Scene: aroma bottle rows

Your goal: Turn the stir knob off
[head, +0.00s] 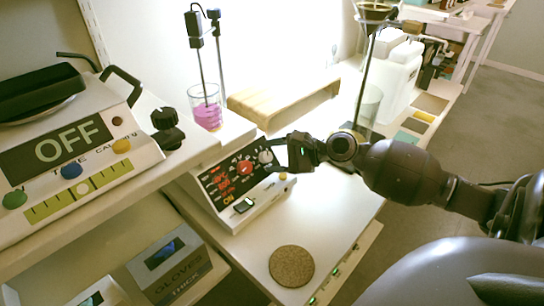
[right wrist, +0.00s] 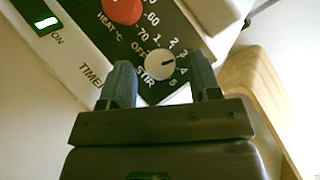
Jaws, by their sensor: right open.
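The stir knob (right wrist: 159,65) is a small white round knob on the black panel of a white stirrer device (head: 268,205). In the right wrist view the panel reads OFF at its upper left, with numbers to its right. A dark mark on the knob points right, toward the numbers and away from OFF. It also shows in the head view as a pale knob (head: 265,156). My right gripper (head: 275,155) is open, its two fingers (right wrist: 161,78) on either side of the knob; I cannot tell whether they touch it. My left gripper is not in view.
A red heat knob (right wrist: 123,8) sits beside the stir knob. A beaker with pink liquid (head: 207,112) stands on the device behind the panel. A wooden block (head: 285,97) is behind it, and a round cork mat (head: 291,266) lies in front. An OFF-labelled device (head: 70,150) stands left.

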